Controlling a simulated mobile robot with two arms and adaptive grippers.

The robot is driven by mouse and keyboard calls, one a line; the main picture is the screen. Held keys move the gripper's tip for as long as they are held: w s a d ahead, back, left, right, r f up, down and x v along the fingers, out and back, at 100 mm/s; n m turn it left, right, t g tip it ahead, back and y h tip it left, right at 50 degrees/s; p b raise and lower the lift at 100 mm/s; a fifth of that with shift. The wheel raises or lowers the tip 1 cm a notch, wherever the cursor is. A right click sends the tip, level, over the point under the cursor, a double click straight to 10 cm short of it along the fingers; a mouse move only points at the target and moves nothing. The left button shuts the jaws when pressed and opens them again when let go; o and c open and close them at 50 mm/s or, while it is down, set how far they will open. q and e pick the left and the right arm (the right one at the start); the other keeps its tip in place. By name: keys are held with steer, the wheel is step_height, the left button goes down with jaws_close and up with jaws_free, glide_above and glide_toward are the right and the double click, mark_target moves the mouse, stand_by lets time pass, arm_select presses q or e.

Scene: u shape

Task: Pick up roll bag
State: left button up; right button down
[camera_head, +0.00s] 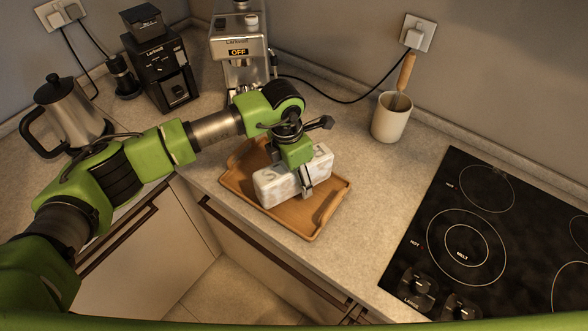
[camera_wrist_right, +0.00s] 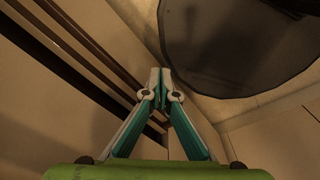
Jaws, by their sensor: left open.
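The roll bag (camera_head: 277,186), a white marbled pack, lies on a brown wooden tray (camera_head: 323,216) on the counter in the head view. My left gripper (camera_head: 303,180) is directly over the bag's right half and points down. One finger shows along the bag's near side; the other is hidden behind the bag and wrist. The gripper is open around the bag, and I cannot tell if the finger touches it. My right gripper (camera_wrist_right: 161,80) shows in the right wrist view, its fingertips together with nothing between them. The bag is not in that view.
A beige crock (camera_head: 390,119) with a whisk stands right of the tray, and a black cooktop (camera_head: 455,235) lies further right. A coffee machine (camera_head: 240,50), grinder (camera_head: 160,70) and kettle (camera_head: 72,115) stand behind and left. Bare counter lies between tray and cooktop.

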arm_select(q)
steer(key=c, duration=1.6)
steer(key=shift+o, duration=0.2)
